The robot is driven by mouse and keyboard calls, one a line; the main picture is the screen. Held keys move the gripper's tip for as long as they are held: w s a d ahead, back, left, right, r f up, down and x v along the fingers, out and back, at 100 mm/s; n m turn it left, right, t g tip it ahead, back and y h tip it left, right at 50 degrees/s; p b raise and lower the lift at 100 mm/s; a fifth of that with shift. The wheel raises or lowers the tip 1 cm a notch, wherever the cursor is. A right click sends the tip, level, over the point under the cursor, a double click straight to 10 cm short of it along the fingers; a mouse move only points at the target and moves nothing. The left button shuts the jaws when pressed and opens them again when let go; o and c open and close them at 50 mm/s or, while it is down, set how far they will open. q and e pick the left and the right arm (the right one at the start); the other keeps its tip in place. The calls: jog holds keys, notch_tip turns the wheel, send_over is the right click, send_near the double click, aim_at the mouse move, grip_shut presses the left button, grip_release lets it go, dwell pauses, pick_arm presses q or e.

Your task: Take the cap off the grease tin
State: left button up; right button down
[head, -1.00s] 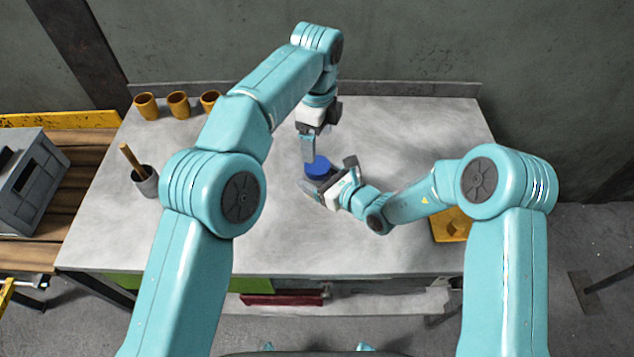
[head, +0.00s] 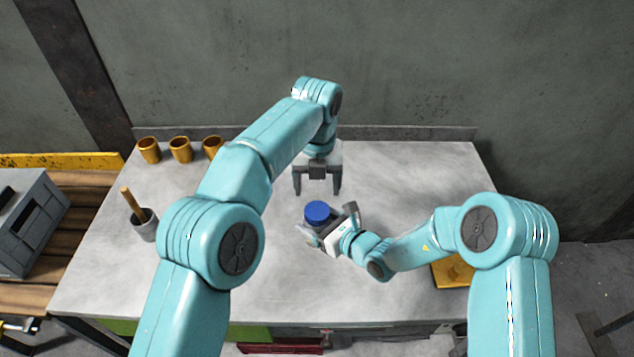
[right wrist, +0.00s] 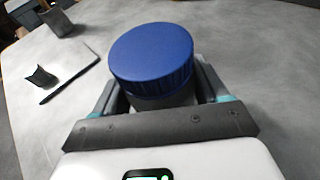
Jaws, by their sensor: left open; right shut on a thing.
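The grease tin (right wrist: 165,101) has a grey body, mostly hidden by its cap and my right gripper. Its round blue cap (head: 317,211) sits on top; the cap also shows large in the right wrist view (right wrist: 152,55). My right gripper (head: 325,225) is shut around the tin's body, below the cap, one finger on each side. My left gripper (head: 317,186) is open and empty, its two fingers pointing down, behind and above the cap and apart from it.
Several orange cups (head: 180,150) stand at the back left of the grey table (head: 410,185). A grey pot (head: 145,225) with a wooden handle stands at left. A yellow tray (head: 452,271) lies at right, partly behind my right arm. The table's back right is clear.

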aim_at(317, 210)
pick_arm(q)
notch_tip(317, 210, down, 8)
jog(key=shift+r, duration=0.1)
dwell(0.4)
